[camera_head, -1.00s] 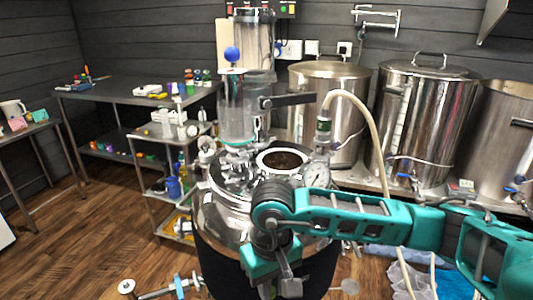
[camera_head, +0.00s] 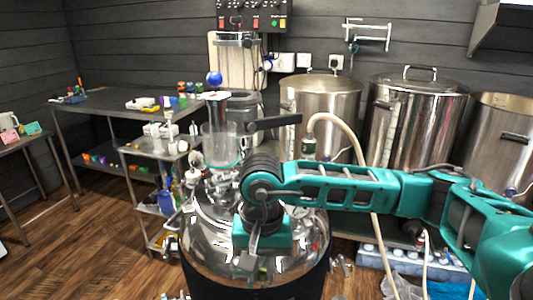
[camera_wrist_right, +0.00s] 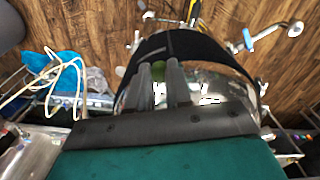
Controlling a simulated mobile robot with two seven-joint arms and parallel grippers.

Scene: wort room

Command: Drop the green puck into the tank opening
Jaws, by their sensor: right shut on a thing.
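The steel tank (camera_head: 205,255) stands in front of me with a shiny domed top and a dark lower wrap. Its opening is hidden in the head view behind my right wrist. My right gripper (camera_head: 249,262) hangs down in front of the tank's dome in the picture. In the right wrist view its two grey fingers (camera_wrist_right: 159,76) are shut on the green puck (camera_wrist_right: 158,72), of which only a small part shows between them. The tank's shiny top (camera_wrist_right: 212,88) shows behind the fingers there. My left gripper is not in view.
A clear cylinder (camera_head: 222,145) stands on the tank's back, with a dark handle (camera_head: 274,121) beside it. A pale hose (camera_head: 345,135) arches behind my right arm. Large steel pots (camera_head: 415,120) line the back right. A shelf cart (camera_head: 150,150) stands left of the tank.

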